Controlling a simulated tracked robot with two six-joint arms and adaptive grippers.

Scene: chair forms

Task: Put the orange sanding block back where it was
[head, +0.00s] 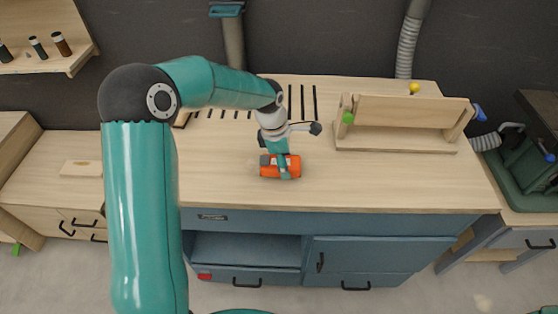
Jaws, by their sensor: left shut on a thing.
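The orange sanding block (293,168) is at the front middle of the wooden bench top (235,185). My left gripper (283,172) reaches down over it from the left and is shut on it, with a finger across its front side. The block looks low over or on the bench top; I cannot tell whether it touches. Part of the block is hidden behind the gripper. My right gripper is not in view.
A wooden form (400,112) with a green knob and a yellow knob stands at the right of the bench. Dark slots (300,102) run along the back. The front right of the top is clear. A shelf with small bottles (60,45) hangs upper left.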

